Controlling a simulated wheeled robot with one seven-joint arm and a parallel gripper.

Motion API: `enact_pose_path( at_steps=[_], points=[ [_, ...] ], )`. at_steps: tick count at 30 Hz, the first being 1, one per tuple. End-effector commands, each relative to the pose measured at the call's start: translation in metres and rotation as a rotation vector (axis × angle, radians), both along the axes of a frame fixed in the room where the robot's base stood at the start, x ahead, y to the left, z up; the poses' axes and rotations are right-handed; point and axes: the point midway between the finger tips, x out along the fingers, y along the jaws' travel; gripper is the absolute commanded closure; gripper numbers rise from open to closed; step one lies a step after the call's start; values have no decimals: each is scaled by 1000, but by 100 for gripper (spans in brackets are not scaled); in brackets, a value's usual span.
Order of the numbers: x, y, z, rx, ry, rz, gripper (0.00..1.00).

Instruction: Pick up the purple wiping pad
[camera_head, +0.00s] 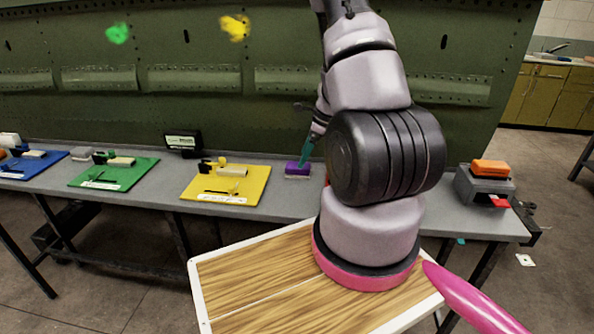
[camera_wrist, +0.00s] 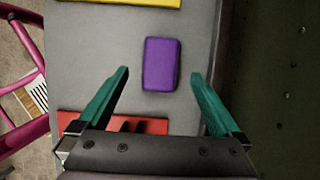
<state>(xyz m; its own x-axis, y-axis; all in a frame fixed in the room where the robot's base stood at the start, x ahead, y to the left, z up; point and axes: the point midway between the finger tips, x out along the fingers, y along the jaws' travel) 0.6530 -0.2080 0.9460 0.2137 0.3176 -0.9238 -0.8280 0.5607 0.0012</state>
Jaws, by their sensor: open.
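The purple wiping pad (camera_head: 298,169) lies on the grey bench, right of the yellow board in the head view. In the wrist view the pad (camera_wrist: 161,64) shows as a purple block, between the lines of my two teal fingers and a little beyond their tips. My gripper (camera_wrist: 160,75) is open and empty. In the head view one teal finger of my gripper (camera_head: 305,154) shows just above the pad, and my arm hides the rest. I cannot tell the exact height gap to the pad.
The grey bench (camera_head: 150,190) holds a yellow board (camera_head: 257,183), a green board (camera_head: 137,178) and a blue board (camera_head: 45,168). A green riveted panel (camera_head: 270,120) rises behind. A red object (camera_wrist: 150,125) lies near my fingers. A grey box with an orange block (camera_head: 490,167) stands right.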

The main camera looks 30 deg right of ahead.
Motion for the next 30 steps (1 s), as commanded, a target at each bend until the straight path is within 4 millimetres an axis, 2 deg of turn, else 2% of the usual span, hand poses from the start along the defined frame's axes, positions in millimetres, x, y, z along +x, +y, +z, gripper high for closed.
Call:
enact_pose_path(
  at_steps=[12, 20, 21, 23, 27, 30],
  points=[
    [13, 18, -45, -1, 1, 1, 0],
    [14, 19, -47, -1, -1, 1, 0],
    [14, 19, -47, -1, -1, 1, 8],
    [14, 19, -47, -1, -1, 1, 31],
    [14, 19, -47, -1, -1, 1, 84],
    [14, 19, -47, -1, -1, 1, 87]
  ],
)
